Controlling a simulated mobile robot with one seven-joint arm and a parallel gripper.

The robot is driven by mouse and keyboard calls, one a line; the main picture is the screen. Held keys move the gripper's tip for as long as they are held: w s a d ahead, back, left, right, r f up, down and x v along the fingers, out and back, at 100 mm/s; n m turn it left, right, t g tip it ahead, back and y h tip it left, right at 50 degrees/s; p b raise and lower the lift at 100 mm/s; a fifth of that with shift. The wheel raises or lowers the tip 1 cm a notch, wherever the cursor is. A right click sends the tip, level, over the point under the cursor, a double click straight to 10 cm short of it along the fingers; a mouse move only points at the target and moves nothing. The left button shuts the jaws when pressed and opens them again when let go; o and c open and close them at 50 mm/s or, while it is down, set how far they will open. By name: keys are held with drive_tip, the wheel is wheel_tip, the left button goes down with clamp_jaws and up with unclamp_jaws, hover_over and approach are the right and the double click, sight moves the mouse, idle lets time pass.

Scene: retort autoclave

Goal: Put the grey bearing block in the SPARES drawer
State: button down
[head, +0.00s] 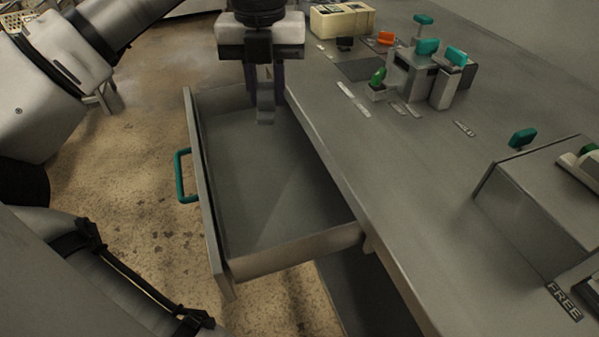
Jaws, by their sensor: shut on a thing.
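The drawer (288,254) is pulled out from the bench front and its inside looks empty. It has a teal handle (180,177) on its front panel; no SPARES label is readable in this view. My gripper (265,92) points down over the far end of the drawer. It is shut on the grey bearing block (265,108), which hangs between the fingers. Part of the block is hidden by the fingers, and I cannot tell its exact height above the drawer floor.
The bench top (350,150) runs along the right. On it stand a grey fixture with teal knobs (412,75), a cream box (341,20), an orange piece (385,38) and a grey housing (545,195). A FREE label (564,301) lies at lower right. Speckled floor lies left of the drawer.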

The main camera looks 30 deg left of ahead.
sight(276, 194)
drive_tip(key=shift+d+f, duration=0.1)
drive_tip(key=shift+f, duration=0.35)
wheel_tip(276, 194, down, 19)
drive_tip(key=b, duration=0.3)
drive_tip(key=shift+f+b, duration=0.2)
drive_tip(key=shift+b, duration=0.1)
drive_tip(key=shift+f, duration=0.1)
drive_tip(key=shift+f, duration=0.15)
drive_tip(key=c, duration=1.2)
unclamp_jaws()
wheel_tip(276, 194, up, 12)
drive_tip(key=p, duration=0.2)
drive_tip(key=shift+r, duration=0.25)
